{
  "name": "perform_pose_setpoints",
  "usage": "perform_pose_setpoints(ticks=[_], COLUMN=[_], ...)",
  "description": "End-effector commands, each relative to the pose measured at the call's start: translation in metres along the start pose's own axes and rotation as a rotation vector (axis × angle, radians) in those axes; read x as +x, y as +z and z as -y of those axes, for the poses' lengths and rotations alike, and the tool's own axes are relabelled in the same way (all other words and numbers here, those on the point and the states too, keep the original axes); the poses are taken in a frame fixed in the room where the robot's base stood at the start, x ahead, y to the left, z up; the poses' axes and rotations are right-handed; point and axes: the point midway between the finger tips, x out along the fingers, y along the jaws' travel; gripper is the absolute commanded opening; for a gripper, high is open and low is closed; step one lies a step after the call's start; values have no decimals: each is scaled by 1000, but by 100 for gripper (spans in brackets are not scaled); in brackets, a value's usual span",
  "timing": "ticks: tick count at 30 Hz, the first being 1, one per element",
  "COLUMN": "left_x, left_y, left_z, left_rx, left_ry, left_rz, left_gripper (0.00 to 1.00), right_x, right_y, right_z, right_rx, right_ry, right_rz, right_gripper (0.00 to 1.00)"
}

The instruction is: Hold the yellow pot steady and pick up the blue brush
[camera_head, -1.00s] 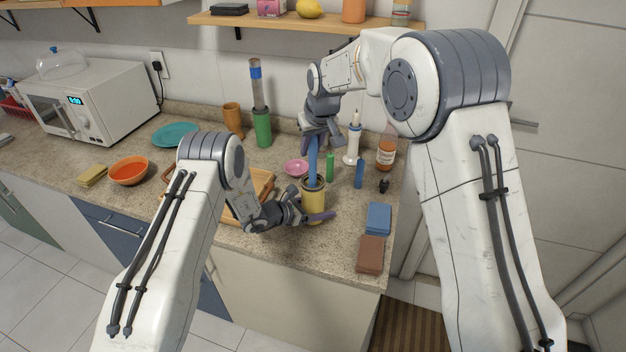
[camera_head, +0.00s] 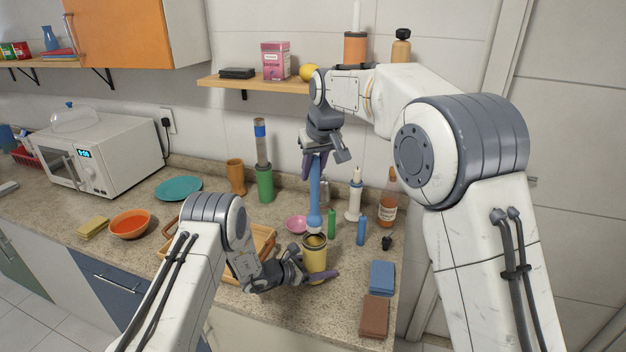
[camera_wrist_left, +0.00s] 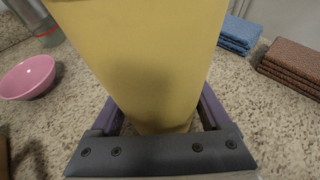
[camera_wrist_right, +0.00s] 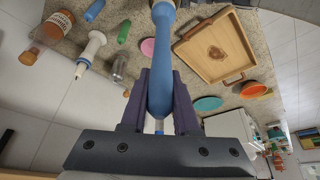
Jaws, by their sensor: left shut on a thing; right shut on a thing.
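The yellow pot (camera_head: 315,258) stands upright near the front of the counter, its open mouth showing in the head view. My left gripper (camera_head: 311,278) is shut around its lower part; in the left wrist view the pot (camera_wrist_left: 150,60) fills the space between the purple fingers. The blue brush (camera_head: 314,195) hangs upright from my right gripper (camera_head: 315,163), which is shut on its handle. The brush's pale lower end is just above and behind the pot's rim, apparently clear of it. In the right wrist view the brush handle (camera_wrist_right: 160,85) lies between the fingers.
Blue cloths (camera_head: 382,277) and brown cloths (camera_head: 375,315) lie to the right. A wooden tray (camera_head: 262,240) is to the left. A shelf (camera_head: 262,84) hangs above.

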Motion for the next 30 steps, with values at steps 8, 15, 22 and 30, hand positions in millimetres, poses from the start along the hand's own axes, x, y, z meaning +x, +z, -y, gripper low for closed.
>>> perform_pose_setpoints(ticks=[8, 15, 22, 30], left_x=[0, -2, -36, -93], left_y=[0, 0, 0, 0], left_z=[0, 0, -2, -1], left_rx=[0, 0, -3, -2], left_ry=[0, 1, 4, 3], left_rz=[1, 0, 0, 0], left_gripper=[100, 100, 100, 100], right_x=[0, 0, 0, 0], right_y=[0, 0, 0, 0], right_z=[0, 0, 0, 0], right_rx=[0, 0, 0, 0], right_ry=[0, 0, 0, 0], right_rz=[0, 0, 0, 0], right_gripper=[0, 0, 0, 0])
